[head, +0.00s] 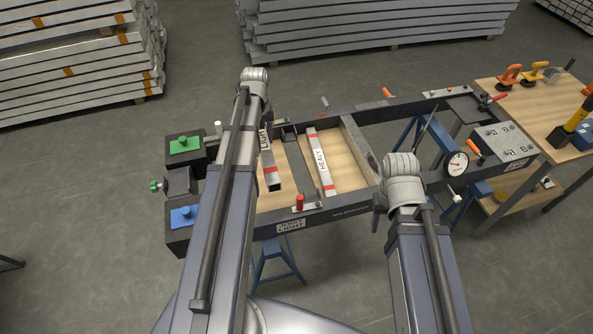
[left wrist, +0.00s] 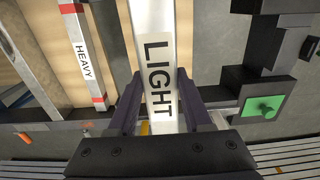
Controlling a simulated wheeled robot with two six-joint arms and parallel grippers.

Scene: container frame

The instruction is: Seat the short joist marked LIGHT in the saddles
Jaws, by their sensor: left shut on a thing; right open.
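The joist marked LIGHT (head: 270,168) is a pale bar with a red band and a dark end, partly hidden by my left arm in the head view. In the left wrist view, my left gripper (left wrist: 159,82) is shut across the LIGHT joist (left wrist: 158,50), its fingers on either side of the label. The joist marked HEAVY (head: 321,165) lies to its right across the frame (head: 340,208); it also shows in the left wrist view (left wrist: 83,55). My right gripper (head: 379,203) is over the frame's near rail, clear of both joists. I cannot tell whether the LIGHT joist touches the saddles.
A green-knobbed block (head: 184,145) and a blue-knobbed block (head: 184,216) stand at the frame's left end. A red-handled clamp (head: 300,203) stands on the near rail. A dial gauge (head: 457,164) is at right. A tool table (head: 545,115) stands beyond.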

